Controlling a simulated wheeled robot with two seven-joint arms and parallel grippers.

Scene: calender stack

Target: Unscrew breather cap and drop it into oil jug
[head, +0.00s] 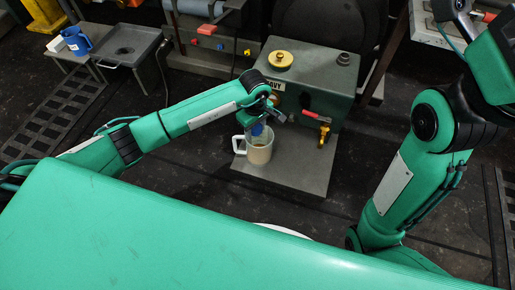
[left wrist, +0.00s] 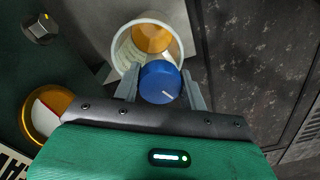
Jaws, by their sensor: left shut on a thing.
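My left gripper (head: 263,124) is shut on a round blue cap with a white mark, seen best in the left wrist view (left wrist: 160,82); I take it for the breather cap. The cap is held between the two grey fingers, clear of the green housing (head: 318,75). The pale jug (head: 260,155) stands on the grey plate in front of the housing, its handle to the left. In the left wrist view the jug's open mouth (left wrist: 178,30) shows amber oil inside, and the cap overlaps its near rim. My right arm is at the right; its gripper does not show.
The housing carries a yellow cap (head: 281,60) and a dark knob (head: 344,59) on top. A red lever (head: 316,116) and brass valve (head: 323,136) stick out at its front. The grey plate (head: 300,172) has bare room right of the jug. A blue mug (head: 77,41) stands far left.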

